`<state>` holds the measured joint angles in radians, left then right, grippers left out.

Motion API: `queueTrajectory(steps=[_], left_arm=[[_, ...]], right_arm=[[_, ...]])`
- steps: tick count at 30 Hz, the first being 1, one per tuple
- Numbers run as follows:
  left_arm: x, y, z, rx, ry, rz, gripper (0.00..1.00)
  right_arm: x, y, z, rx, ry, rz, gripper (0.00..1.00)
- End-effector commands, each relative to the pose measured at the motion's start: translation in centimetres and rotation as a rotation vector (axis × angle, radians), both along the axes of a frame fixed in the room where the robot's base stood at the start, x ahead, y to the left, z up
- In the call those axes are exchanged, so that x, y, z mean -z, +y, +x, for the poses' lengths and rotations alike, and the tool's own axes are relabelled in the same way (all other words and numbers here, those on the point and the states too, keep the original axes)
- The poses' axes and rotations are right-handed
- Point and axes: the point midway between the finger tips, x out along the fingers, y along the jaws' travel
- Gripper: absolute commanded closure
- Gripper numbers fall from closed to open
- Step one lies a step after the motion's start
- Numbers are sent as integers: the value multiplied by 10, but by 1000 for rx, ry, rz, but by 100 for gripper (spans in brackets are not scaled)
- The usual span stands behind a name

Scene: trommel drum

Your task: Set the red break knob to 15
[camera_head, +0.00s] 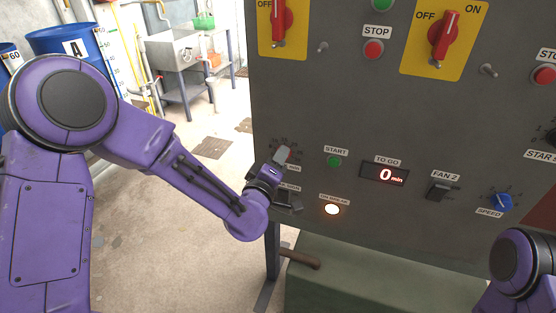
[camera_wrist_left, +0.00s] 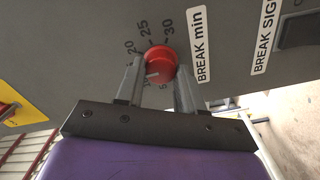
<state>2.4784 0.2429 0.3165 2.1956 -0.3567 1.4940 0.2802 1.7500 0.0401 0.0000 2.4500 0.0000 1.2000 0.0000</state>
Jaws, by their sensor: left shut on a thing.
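The red break knob (camera_wrist_left: 160,60) is on the grey panel beside the label "BREAK min" in the left wrist view. A pale mark on the knob faces the lower left, near the left finger; I cannot tell the exact value. My left gripper (camera_wrist_left: 158,88) is shut on the knob, one finger on each side. In the head view the knob (camera_head: 283,154) is partly covered by my left gripper (camera_head: 277,165). My right gripper is out of view.
Right of the knob are a green START button (camera_head: 334,161), a lit white button (camera_head: 332,209), a "TO GO" display (camera_head: 385,174) reading 0 min, the FAN 2 switch (camera_head: 438,191) and a blue SPEED knob (camera_head: 500,201). A brown handle (camera_head: 301,259) sticks out below.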

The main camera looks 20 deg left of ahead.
Motion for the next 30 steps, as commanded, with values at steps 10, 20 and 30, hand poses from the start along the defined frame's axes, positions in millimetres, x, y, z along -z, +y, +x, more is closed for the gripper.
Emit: queueTrajectory(steps=[10,20,30], left_arm=[[1,0,0,0,2,-1,37],[1,0,-4,1,0,-1,37],[3,2,-75,3,1,0,37]], right_arm=[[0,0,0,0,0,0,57],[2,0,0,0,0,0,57],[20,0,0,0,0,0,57]])
